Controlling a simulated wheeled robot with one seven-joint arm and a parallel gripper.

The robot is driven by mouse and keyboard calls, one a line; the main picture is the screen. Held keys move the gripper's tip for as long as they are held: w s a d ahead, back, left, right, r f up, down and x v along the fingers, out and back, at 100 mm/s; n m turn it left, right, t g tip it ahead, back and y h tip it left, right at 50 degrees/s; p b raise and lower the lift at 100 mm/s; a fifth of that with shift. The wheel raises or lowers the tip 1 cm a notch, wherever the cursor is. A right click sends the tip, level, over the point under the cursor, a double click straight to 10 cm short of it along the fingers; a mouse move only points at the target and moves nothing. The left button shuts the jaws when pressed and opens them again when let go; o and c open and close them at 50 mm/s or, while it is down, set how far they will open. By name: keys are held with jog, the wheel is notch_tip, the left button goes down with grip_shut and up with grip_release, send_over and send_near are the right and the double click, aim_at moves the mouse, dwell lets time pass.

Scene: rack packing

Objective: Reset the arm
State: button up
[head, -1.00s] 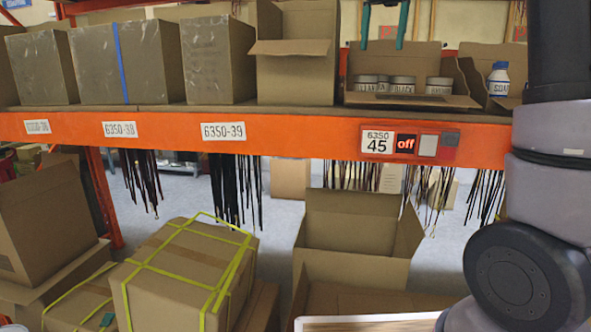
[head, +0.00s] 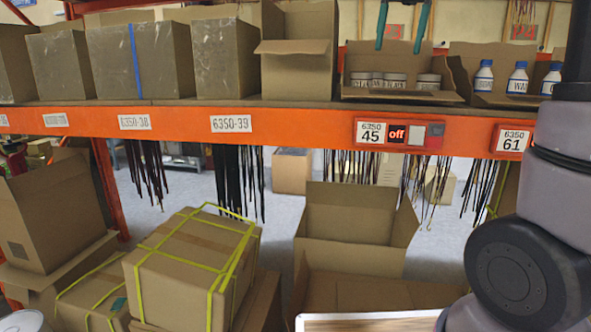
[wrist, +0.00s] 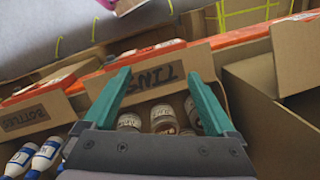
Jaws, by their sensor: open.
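My gripper (head: 402,46) shows at the top of the head view as two teal fingers spread apart, with nothing between them. It is above the open carton of jars (head: 402,95) on the orange shelf. In the wrist view the fingers (wrist: 156,78) are apart in front of that carton's flap, which reads TINS upside down. Several jars (wrist: 163,118) stand in the carton between and below the fingers, apart from them as far as I can see.
A carton of white bottles with blue caps (head: 517,78) stands right of the jars. Closed and open cartons (head: 222,60) line the shelf to the left. Below the shelf are an open empty carton (head: 358,228), a yellow-strapped box (head: 185,275) and hanging dark straps (head: 238,180).

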jog(key=s+d+f+n+t, duration=0.2)
jog(key=s+f+t, duration=0.5)
jog(key=s+f, duration=0.6)
jog(key=shift+s+d+t+y, duration=0.15)
jog(key=shift+s+t+y, duration=0.15)
jog(key=shift+s, duration=0.85)
